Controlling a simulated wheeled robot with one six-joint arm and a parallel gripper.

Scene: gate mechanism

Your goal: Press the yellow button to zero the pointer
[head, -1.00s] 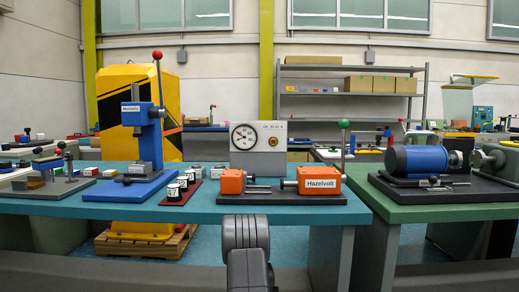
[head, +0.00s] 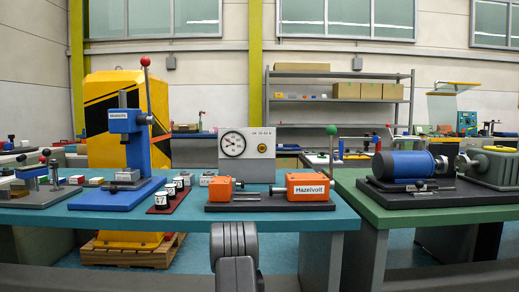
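A pale grey gauge box (head: 260,170) stands at the back of the teal table, a little left of centre. Its round white dial (head: 233,144) has a dark rim and faces me; the pointer is too small to read exactly. A small round yellowish spot, which looks like the yellow button (head: 262,148), is on the box front right of the dial. It is too small to tell whether it is pressed. A grey link of my arm rises at the bottom centre, in front of the table. My gripper is not in view, and nothing of mine touches the box.
On the teal table (head: 110,216), an orange Hazelvolt vise (head: 310,187) stands in front of the box. A blue press (head: 126,121) with a red-knobbed lever and several labelled weights (head: 162,199) are to its left. A blue motor (head: 403,164) sits on the green table at right.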

